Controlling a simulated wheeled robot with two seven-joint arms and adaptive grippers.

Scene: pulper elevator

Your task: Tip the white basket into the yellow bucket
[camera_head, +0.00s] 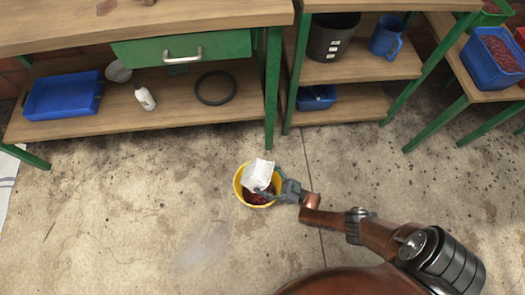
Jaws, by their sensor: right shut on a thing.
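The yellow bucket (239,188) stands on the concrete floor near the middle of the head view, with dark red contents showing inside. The white basket (258,174) is over the bucket's mouth and looks tilted, hiding part of the opening. My right gripper (276,188) reaches in from the right at the bucket's right rim and is shut on the white basket. Its fingertips are small and partly hidden. My left gripper is not in view.
A wooden bench with a green drawer (182,49) and a lower shelf (180,104) stands behind the bucket. A shelf unit (345,68) with a dark bucket and blue jug is at its right. A blue crate of red fruit (485,66) is far right. Floor around the bucket is clear.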

